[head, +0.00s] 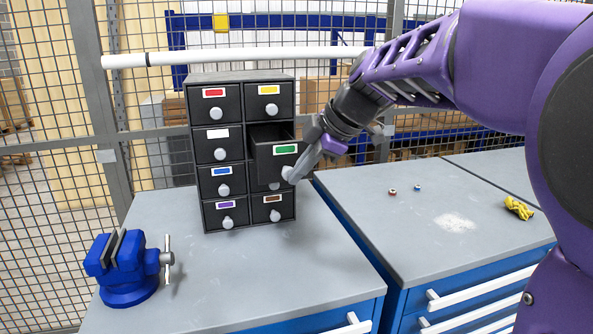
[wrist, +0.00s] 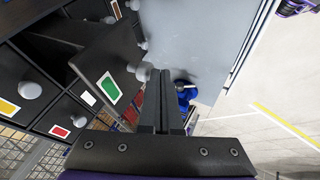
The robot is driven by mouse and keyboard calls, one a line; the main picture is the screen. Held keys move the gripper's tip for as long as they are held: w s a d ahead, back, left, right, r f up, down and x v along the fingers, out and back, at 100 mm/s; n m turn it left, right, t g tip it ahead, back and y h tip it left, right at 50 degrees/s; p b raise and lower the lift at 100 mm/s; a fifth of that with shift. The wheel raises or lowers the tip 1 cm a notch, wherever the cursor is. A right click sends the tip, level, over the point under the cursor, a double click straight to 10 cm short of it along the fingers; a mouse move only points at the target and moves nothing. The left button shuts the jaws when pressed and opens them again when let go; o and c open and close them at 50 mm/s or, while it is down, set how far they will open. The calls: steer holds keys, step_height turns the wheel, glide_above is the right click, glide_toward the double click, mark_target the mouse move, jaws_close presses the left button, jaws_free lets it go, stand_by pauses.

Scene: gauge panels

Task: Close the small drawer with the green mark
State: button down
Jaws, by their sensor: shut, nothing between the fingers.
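The small drawer with the green mark (head: 284,150) is in the right column of a dark drawer cabinet (head: 236,78), second from the top. It is pulled out, and its open top shows. In the wrist view the green-marked drawer (wrist: 119,60) juts out from the cabinet, with its round grey knob (wrist: 142,71) beside my fingertips. My gripper (head: 288,178) is shut and empty, at the drawer's front right, its fingertips close to the knob. In the wrist view my gripper (wrist: 160,75) has its fingers together.
The other drawers, with red, yellow, white, blue, purple and brown marks, look shut. A blue vise (head: 128,268) stands at the front left of the grey bench (head: 260,275). A wire-mesh fence stands behind.

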steer(key=shift+w, duration=0.1)
steer(key=w+a+p, duration=0.1)
steer(key=w+p, duration=0.1)
steer(key=w, duration=0.3)
steer(key=w+a+p, duration=0.2)
steer(key=w, duration=0.3)
steer(key=w+a+p, duration=0.1)
steer(key=w+p, duration=0.1)
steer(key=w, duration=0.3)
steer(key=shift+a+r+p, duration=0.1)
steer(key=shift+a+p, duration=0.1)
steer(key=shift+p, duration=0.1)
steer(key=shift+w+r, duration=0.1)
